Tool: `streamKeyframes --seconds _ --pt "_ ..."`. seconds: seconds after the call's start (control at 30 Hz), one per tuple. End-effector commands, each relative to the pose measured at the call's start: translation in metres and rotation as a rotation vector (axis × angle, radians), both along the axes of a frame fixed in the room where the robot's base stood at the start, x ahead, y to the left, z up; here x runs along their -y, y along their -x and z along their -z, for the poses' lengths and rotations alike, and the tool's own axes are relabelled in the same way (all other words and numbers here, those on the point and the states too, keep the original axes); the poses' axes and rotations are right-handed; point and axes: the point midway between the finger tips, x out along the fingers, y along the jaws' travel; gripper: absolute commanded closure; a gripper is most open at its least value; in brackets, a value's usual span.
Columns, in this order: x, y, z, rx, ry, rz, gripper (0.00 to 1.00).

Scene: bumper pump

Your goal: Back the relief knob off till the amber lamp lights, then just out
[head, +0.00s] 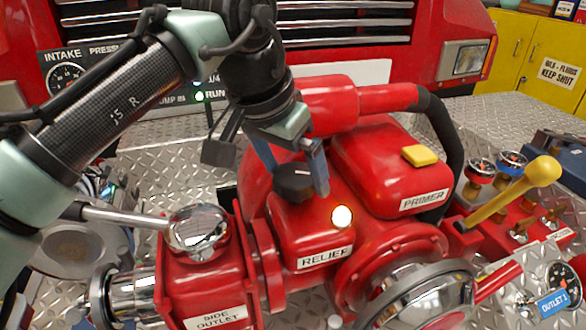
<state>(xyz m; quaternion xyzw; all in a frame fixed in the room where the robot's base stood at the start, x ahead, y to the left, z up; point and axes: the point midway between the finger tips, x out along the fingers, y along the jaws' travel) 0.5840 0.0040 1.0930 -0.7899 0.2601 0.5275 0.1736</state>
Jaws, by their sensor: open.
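The black relief knob (293,182) stands on top of the red relief housing (309,226), which carries a "RELIEF" label (324,257). The lamp (342,216) on that housing glows bright, pale white to yellow. My gripper (292,178) comes down from above with its fingers on either side of the knob, one behind its left side and one at its right. It is open; whether either finger touches the knob I cannot tell. Part of the knob's top is hidden by my gripper.
A primer housing with a yellow button (419,156) stands right of the knob. A chrome ball-ended lever (198,232) is at the left, and a yellow lever (541,172) at the right. A black hose (440,130) curves behind the primer.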

Motion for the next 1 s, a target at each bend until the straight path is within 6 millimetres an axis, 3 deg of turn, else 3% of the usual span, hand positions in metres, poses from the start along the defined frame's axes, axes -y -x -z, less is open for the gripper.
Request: streamKeyframes --seconds 0.13,0.53,1.0 --pt "0.0 0.0 -0.0001 0.0 0.0 0.0 0.0" --pt "0.0001 0.0002 -0.0004 -0.001 0.001 0.0 0.72" --pt "0.0002 -0.0003 -0.0051 -0.002 0.005 0.122 0.72"
